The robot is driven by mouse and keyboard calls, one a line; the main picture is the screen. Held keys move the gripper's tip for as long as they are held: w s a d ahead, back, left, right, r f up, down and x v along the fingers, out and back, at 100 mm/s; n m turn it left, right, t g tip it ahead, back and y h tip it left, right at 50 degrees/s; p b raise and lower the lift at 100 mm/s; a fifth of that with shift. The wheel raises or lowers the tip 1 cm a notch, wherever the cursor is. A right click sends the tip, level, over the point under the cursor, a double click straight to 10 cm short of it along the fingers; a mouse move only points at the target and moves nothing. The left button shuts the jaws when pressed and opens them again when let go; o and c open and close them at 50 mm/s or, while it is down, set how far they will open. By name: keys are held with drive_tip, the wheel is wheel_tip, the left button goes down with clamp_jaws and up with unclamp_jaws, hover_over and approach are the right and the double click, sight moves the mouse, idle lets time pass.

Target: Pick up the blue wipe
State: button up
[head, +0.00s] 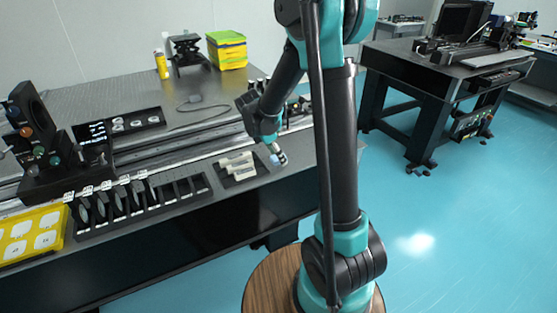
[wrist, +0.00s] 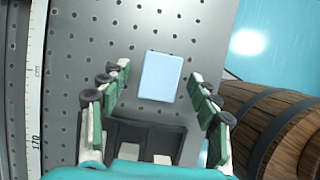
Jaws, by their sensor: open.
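The blue wipe (wrist: 161,76) is a pale blue, flat rectangle lying on the grey perforated tabletop (wrist: 190,20). In the wrist view it shows whole, in the gap between the two fingers. My gripper (wrist: 159,72) is open and empty, with one finger on each side of the wipe and clear space to both. I cannot tell how high it is above the table. In the head view my gripper (head: 277,157) points down near the table's front edge, and the wipe cannot be made out clearly there.
A dark tray with pale pieces (head: 238,166) lies just left of my gripper. A long rail with a scale (wrist: 38,80) runs behind. A slotted black rack (head: 140,205) and a yellow box (head: 32,234) stand farther left. The tabletop beyond the wipe is bare.

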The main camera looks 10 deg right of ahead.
drive_tip(key=c, duration=0.9)
drive_tip(key=shift+r, duration=0.1)
wheel_tip(320, 180, up, 20)
idle(0.3)
